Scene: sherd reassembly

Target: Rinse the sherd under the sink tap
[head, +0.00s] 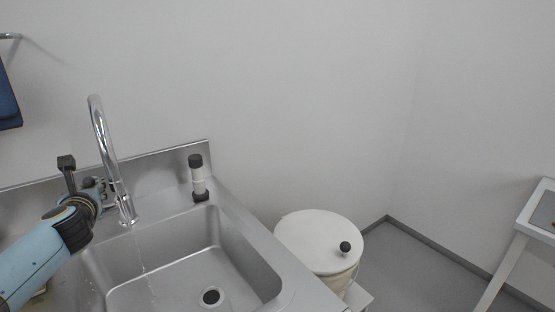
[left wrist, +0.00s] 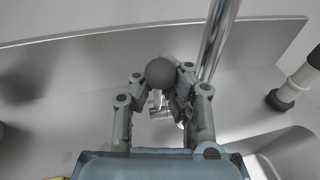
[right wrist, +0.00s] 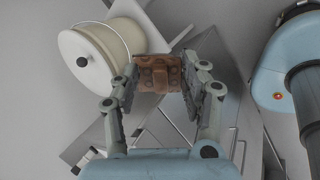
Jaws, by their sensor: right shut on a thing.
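The sherd (right wrist: 158,73) is a reddish-brown piece with dark round marks. My right gripper (right wrist: 160,88) is shut on it in the right wrist view; the head view shows neither. The chrome tap (head: 104,140) stands at the back of the steel sink (head: 180,262). Faint streaks like a thin water stream (head: 146,272) fall into the basin. My left gripper (head: 98,187) is beside the tap's base. In the left wrist view its fingers (left wrist: 160,90) stand either side of a dark ball knob (left wrist: 160,72); whether they grip it is unclear.
A cream bin (head: 318,240) with a knobbed lid stands right of the sink. A drain (head: 211,296) lies in the basin. A white-framed table (head: 540,208) is at far right. A dark blue cloth (head: 8,98) hangs at left.

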